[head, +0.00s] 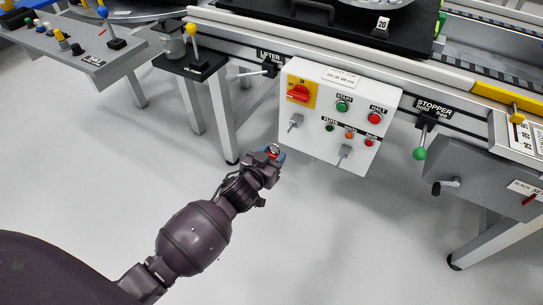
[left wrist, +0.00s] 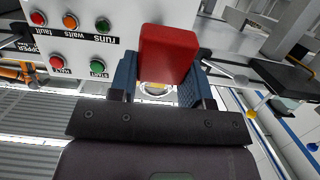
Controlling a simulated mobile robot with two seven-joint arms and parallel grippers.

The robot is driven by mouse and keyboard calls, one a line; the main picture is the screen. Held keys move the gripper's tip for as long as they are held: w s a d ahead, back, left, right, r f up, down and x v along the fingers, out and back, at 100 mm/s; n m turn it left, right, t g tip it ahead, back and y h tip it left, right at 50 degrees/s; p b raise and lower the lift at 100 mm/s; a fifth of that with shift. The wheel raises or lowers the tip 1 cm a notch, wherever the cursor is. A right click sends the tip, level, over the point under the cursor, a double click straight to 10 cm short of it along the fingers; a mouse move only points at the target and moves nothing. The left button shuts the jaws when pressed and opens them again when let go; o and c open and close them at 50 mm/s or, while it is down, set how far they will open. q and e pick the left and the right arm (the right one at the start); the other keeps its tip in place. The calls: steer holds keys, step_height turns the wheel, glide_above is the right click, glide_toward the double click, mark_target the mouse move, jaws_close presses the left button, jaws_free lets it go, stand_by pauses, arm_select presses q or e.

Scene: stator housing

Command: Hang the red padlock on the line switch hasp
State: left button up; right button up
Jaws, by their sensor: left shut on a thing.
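The red padlock (left wrist: 167,52) is held between the blue fingers of my left gripper (head: 272,154), which is shut on it. In the left wrist view, its red body fills the middle, and a pale curved part shows behind it, possibly the shackle. The line switch (head: 298,93) is a red rotary knob on a yellow plate at the upper left of the white control box (head: 322,78). A grey metal fitting (head: 295,122) sticks out below the switch; I cannot tell whether it is the hasp. My left gripper is below and left of the box, apart from it.
The box also carries a START button (head: 342,106), a HALT button (head: 376,118), small lamps and a second grey fitting (head: 345,152). A lifter lever (head: 257,72) juts out at left and a green-knobbed stopper lever (head: 420,153) at right. The floor below is clear.

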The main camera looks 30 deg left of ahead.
steer(key=shift+s+a, duration=0.1)
arm_select(q)
steer(key=shift+r, duration=0.15)
stand_by(0.3)
steer(key=shift+w, duration=0.15)
steer(key=shift+w+f, duration=0.2)
steer(key=shift+w, duration=0.25)
steer(key=b+x, duration=0.1)
steer(key=x, duration=0.7)
steer(key=shift+w+r, duration=0.25)
steer(key=shift+w, duration=0.05)
arm_select(e)
steer(key=shift+w+a, duration=0.1)
steer(key=shift+w, duration=0.1)
steer(key=shift+f, duration=0.1)
stand_by(0.5)
